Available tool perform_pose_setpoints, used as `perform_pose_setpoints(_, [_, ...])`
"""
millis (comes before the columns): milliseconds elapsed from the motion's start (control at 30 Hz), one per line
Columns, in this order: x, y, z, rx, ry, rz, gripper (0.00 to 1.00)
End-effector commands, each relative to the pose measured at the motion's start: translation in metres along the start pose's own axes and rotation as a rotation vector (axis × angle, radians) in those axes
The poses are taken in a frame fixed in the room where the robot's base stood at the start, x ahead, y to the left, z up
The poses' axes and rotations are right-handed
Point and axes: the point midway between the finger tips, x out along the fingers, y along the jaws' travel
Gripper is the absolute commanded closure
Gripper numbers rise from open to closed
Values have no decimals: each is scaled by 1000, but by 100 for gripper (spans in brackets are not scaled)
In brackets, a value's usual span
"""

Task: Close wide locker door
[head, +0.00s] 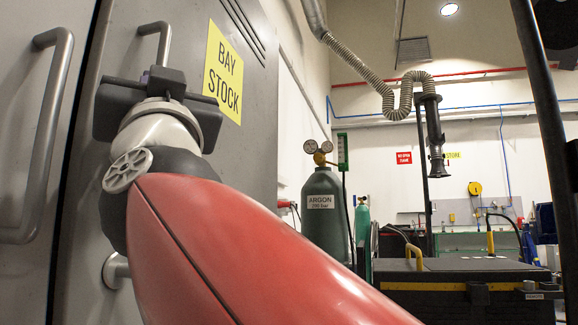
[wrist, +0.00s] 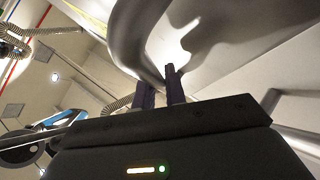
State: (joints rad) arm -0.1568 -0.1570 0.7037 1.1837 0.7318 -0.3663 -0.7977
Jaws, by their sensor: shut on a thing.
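The grey locker door with the yellow BAY STOCK sign (head: 250,130) stands beside another grey door panel (head: 25,100) at the left. A dark seam separates the two panels; I cannot tell how far either door stands open. The BAY STOCK door has a long bar handle (head: 163,38), its middle hidden behind my gripper (head: 160,78). In the wrist view the handle (wrist: 138,40) runs down between the two dark fingers of my gripper (wrist: 160,88). My gripper is shut on this handle.
The left panel has its own bar handle (head: 48,130). To the right stand a green argon cylinder (head: 323,215) and a dark workbench (head: 460,275). An extraction hose (head: 375,80) hangs overhead. A dark post (head: 550,130) rises at the right.

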Motion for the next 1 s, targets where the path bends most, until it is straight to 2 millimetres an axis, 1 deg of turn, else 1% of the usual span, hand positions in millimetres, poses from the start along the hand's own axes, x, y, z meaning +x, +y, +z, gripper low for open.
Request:
perform_pose_setpoints(33, [7, -4, 0, 1, -1, 1, 100])
perform_pose_setpoints(200, [12, -15, 9, 0, 0, 2, 100])
perform_pose_setpoints(367, [13, -20, 12, 2, 0, -1, 100])
perform_pose_setpoints(667, [13, -22, 14, 5, -4, -6, 100])
perform_pose_setpoints(700, [13, -23, 14, 5, -5, -7, 86])
perform_pose_setpoints(833, [13, -23, 14, 4, -5, -7, 69])
perform_pose_setpoints(867, [13, -23, 14, 4, -5, -7, 66])
perform_pose_setpoints(1000, [12, -23, 14, 4, -6, -8, 66])
